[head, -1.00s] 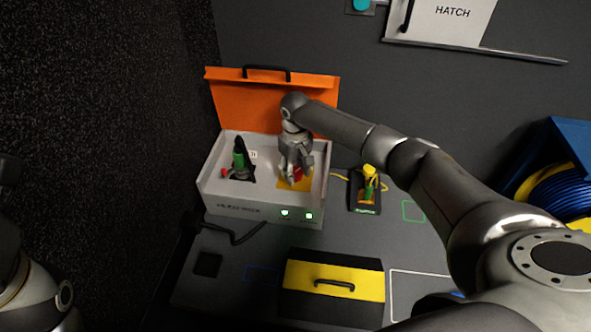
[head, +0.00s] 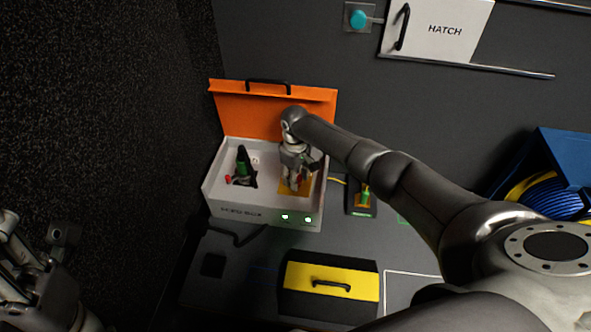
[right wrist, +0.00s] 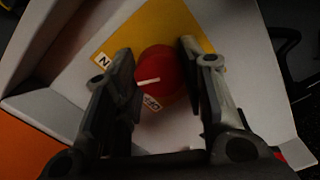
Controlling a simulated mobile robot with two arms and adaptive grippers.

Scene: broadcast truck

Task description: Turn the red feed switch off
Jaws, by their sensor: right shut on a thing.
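The red feed switch is a round red knob (right wrist: 162,74) with a white line, on a yellow plate (right wrist: 122,42) inside the open white box (head: 232,211). In the right wrist view the white line lies nearly level, towards the knob's left side. My right gripper (right wrist: 158,62) is shut on the knob, a finger on each side. In the head view this gripper (head: 294,184) reaches down into the box and mostly hides the knob. My left gripper (head: 32,255) is at the lower left, far from the box.
The box's orange lid (head: 270,108) stands open behind. A green-and-black switch (head: 242,165) is at the box's left. A black-and-yellow case (head: 330,284) lies in front, and a small black unit (head: 361,198) stands right of the box. A blue cable reel (head: 552,195) is far right.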

